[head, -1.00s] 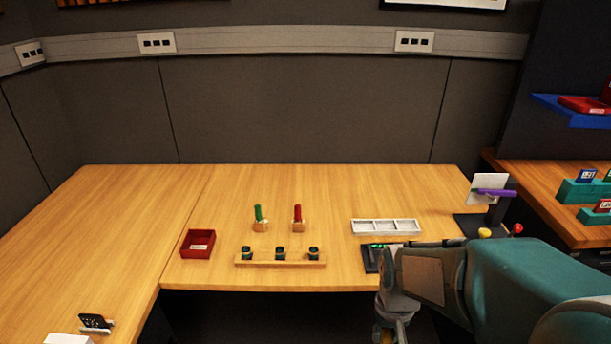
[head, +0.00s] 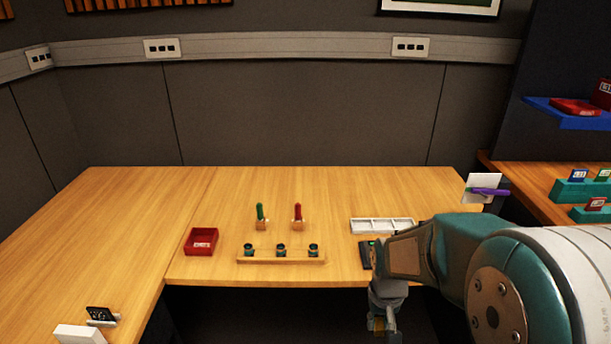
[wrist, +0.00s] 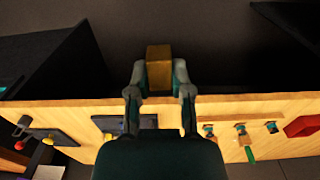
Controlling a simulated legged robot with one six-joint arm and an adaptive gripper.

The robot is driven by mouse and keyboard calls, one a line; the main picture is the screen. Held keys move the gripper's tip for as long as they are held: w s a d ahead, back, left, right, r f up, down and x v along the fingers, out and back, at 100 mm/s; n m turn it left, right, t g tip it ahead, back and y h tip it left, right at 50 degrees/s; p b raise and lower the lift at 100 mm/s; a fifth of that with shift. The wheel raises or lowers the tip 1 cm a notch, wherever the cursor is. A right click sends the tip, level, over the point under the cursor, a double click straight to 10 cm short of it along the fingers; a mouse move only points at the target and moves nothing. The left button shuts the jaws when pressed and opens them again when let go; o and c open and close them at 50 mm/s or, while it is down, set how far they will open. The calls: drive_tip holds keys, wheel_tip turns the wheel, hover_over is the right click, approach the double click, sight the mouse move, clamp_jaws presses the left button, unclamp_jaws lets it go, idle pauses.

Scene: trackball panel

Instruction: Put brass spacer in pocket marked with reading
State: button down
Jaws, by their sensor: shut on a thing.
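My gripper (wrist: 158,78) is shut on the brass spacer (wrist: 158,62), a block-like brass piece held between the two fingertips in the wrist view. In the head view my gripper (head: 383,322) hangs in front of and below the table's front edge, with a bit of brass at its tip. The white tray with three pockets (head: 382,233) lies at the table's back right, partly behind my arm. Its pocket markings are too small to read. A dark device with a green display (head: 366,258) sits in front of the tray, mostly hidden by my arm; its reading is not legible.
A wooden rack (head: 281,260) with several dark cups stands left of the device. A red box (head: 201,241), a green-handled tool (head: 261,213) and a red-handled tool (head: 297,213) are nearby. A white card (head: 480,187) with a purple pen stands right. The left tabletop is largely clear.

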drive_tip(key=w+f, duration=1)
drive_tip(key=w, duration=0.2)
drive_tip(key=shift+f, duration=0.2)
